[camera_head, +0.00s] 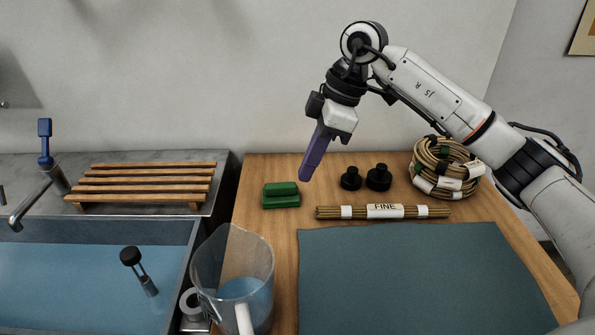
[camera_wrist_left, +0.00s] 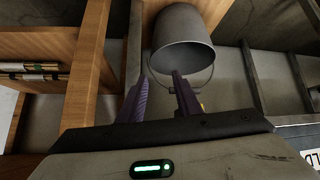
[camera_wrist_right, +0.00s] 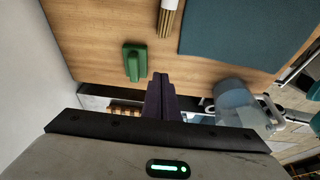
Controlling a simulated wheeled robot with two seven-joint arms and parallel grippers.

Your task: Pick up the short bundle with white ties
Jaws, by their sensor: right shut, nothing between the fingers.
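A bundle of thin canes with white ties and a label reading FINE (camera_head: 434,212) lies across the wooden worktop behind the teal mat. Part of a cane bundle (camera_wrist_right: 168,20) shows at the top edge of the right wrist view. My right gripper (camera_head: 305,176) is shut and empty, pointing down above the worktop, left of the bundle and apart from it; its closed fingers also show in the right wrist view (camera_wrist_right: 160,82). My left gripper (camera_wrist_left: 160,77) is open and empty, away from the worktop, near a grey metal bucket (camera_wrist_left: 183,42).
A green block (camera_head: 281,200), two black knobbed weights (camera_head: 378,178) and a cane coil with white and dark ties (camera_head: 443,160) stand on the worktop. The teal mat (camera_head: 415,270) is clear. A clear jug (camera_head: 235,265) stands by the sink. Bundles lie on a wooden shelf (camera_wrist_left: 40,44).

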